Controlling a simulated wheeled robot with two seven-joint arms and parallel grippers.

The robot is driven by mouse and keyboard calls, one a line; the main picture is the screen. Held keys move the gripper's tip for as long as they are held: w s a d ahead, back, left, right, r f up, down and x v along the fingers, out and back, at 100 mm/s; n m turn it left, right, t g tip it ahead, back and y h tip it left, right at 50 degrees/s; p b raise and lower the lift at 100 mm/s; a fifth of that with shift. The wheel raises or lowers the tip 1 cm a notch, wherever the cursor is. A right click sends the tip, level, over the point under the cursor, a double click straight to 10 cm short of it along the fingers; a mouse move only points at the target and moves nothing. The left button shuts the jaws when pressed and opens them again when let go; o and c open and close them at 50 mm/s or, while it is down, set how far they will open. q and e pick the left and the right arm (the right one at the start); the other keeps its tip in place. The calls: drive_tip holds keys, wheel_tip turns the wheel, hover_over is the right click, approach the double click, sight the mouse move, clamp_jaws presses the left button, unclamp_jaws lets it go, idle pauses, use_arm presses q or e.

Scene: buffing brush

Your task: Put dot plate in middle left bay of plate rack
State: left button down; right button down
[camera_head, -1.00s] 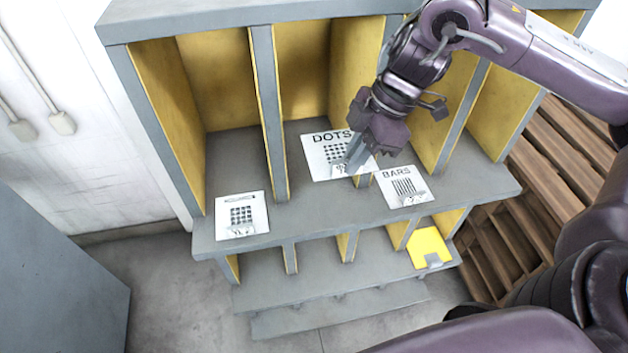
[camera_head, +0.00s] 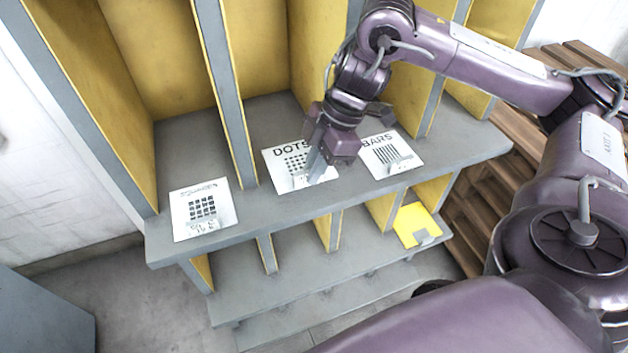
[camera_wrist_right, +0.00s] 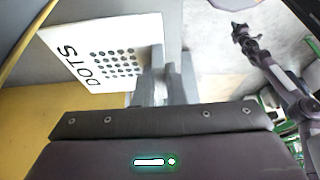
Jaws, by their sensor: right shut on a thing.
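The dot plate (camera_head: 292,160) is a white square marked DOTS with a grid of black dots. It is near the front edge of the rack's grey shelf, between two other plates; I cannot tell whether it touches the shelf. My right gripper (camera_head: 317,162) is shut on its front right edge. The right wrist view shows the plate (camera_wrist_right: 108,50) beyond the fingers (camera_wrist_right: 162,85). The plate rack (camera_head: 250,258) has a lower row of small bays under the shelf, with the left and middle ones empty. A distant arm in the wrist view ends in what looks like my left gripper (camera_wrist_right: 245,36).
A square-grid plate (camera_head: 203,210) lies on the shelf at left, and the BARS plate (camera_head: 388,155) lies just right of the dot plate. A yellow plate (camera_head: 417,225) sits in the lower right bay. Grey steps (camera_head: 300,315) lie below. Brown wooden slats (camera_head: 480,215) stand at right.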

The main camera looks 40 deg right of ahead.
drive_tip(key=shift+f, duration=0.35)
drive_tip(key=shift+s+f, duration=0.1)
drive_tip(key=shift+f, duration=0.15)
wheel_tip(320, 180, down, 3)
drive_tip(key=shift+b, duration=0.5)
use_arm(q)
drive_tip(key=shift+f, duration=0.7)
use_arm(e)
drive_tip(key=shift+f, duration=0.15)
drive_tip(key=c, duration=1.5)
unclamp_jaws()
